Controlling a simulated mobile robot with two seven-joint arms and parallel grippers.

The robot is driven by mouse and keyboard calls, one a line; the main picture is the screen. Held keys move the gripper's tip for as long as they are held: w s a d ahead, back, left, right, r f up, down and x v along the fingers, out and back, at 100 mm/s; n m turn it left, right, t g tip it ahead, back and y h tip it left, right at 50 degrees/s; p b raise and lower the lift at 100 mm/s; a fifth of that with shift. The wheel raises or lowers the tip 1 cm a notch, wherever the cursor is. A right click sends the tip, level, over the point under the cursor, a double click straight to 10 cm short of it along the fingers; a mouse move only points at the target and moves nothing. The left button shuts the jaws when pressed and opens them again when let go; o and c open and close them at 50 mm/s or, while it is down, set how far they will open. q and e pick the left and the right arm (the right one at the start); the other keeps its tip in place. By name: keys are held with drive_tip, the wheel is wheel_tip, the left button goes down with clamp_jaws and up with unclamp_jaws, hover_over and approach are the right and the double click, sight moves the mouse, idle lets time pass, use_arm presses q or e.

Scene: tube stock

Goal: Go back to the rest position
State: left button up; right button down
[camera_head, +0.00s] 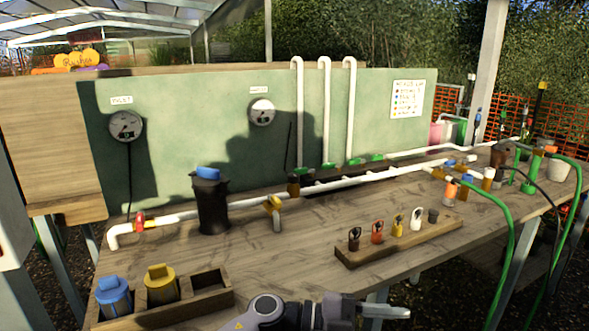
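One of my arms reaches in along the bottom edge, running from left to right; I take it for the left. Its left gripper (384,311) is at the bottom centre, in front of the table edge and clear of the objects on the table. Pale parts show at its end, but the view cuts it off, so I cannot tell whether it is open or shut or holds anything. My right gripper is not in view.
A wooden table (330,225) carries white pipework (350,182), a black canister (210,205) and a rack of small fittings (400,243). A wooden box (215,300) holds a blue-capped (114,297) and a yellow-capped cartridge (160,285). Green hoses (508,225) hang at right.

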use_arm(q)
drive_tip(key=w+a+f+n+t+y, duration=0.1)
drive_tip(key=a+f+n+t+y, duration=0.4)
drive_tip(key=a+n+t, duration=0.5)
drive_tip(key=a+f+n+t+y, duration=0.3)
drive_tip(key=a+f+n+t, duration=0.5)
drive_tip(key=n, duration=0.5)
drive_tip(key=s+a+f+n+g+y, duration=0.2)
drive_tip(key=s+a+f+y, duration=0.1)
drive_tip(key=s+a+f, duration=0.3)
drive_tip(key=s+a+f+n+g+y, duration=0.3)
drive_tip(key=s+a+f, duration=0.3)
drive_tip(key=s+a, duration=0.4)
drive_tip(key=shift+a+f+y, duration=0.2)
drive_tip(key=shift+a+y, duration=0.2)
drive_tip(key=shift+y, duration=0.4)
